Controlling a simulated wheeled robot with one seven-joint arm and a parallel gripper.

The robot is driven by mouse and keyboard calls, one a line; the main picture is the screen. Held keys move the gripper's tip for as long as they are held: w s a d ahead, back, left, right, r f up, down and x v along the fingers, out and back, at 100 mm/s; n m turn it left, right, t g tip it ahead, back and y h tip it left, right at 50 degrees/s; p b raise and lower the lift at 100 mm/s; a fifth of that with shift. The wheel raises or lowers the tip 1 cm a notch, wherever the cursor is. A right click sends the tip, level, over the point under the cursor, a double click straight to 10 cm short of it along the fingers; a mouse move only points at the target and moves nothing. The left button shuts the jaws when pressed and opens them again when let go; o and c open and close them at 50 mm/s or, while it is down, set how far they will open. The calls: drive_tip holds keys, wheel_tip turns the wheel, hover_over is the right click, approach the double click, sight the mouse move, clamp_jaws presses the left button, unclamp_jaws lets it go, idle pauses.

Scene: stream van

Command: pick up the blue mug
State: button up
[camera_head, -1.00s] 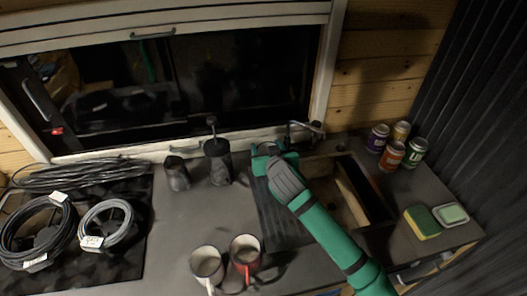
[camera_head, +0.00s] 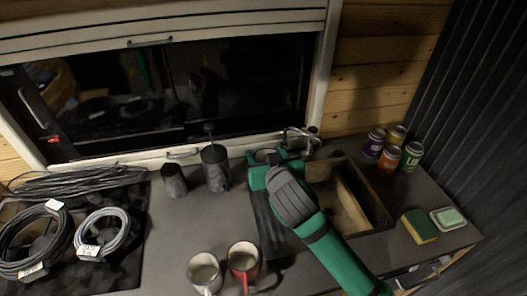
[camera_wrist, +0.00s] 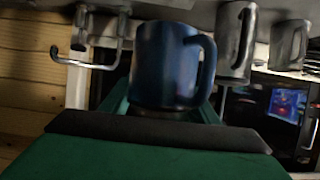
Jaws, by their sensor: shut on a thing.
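The blue mug (camera_wrist: 168,65) fills the middle of the wrist view, between my green fingers, with its handle on the right. My gripper (camera_wrist: 165,108) is shut on it. In the head view my gripper (camera_head: 270,166) is over the left side of the sink area, and only the mug's rim (camera_head: 266,155) shows beyond it. The rest of the mug is hidden there by my gripper. I cannot tell from these views how far the mug is above the counter.
A white mug (camera_head: 204,272) and a red mug (camera_head: 243,262) stand at the front. Two dark canisters (camera_head: 215,168) stand left of my gripper. The tap (camera_head: 300,140) is close behind it. Several cans (camera_head: 389,160) and a sponge (camera_head: 420,226) are right of the sink (camera_head: 378,205).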

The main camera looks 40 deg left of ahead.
drive_tip(key=shift+s+a+v, duration=0.1)
drive_tip(key=shift+a+v, duration=0.05)
drive_tip(key=shift+v, duration=1.3)
drive_tip(key=shift+s+a+v, duration=0.1)
drive_tip(key=shift+s+v, duration=0.05)
drive_tip(key=shift+v, duration=1.3)
drive_tip(key=shift+r, duration=0.1)
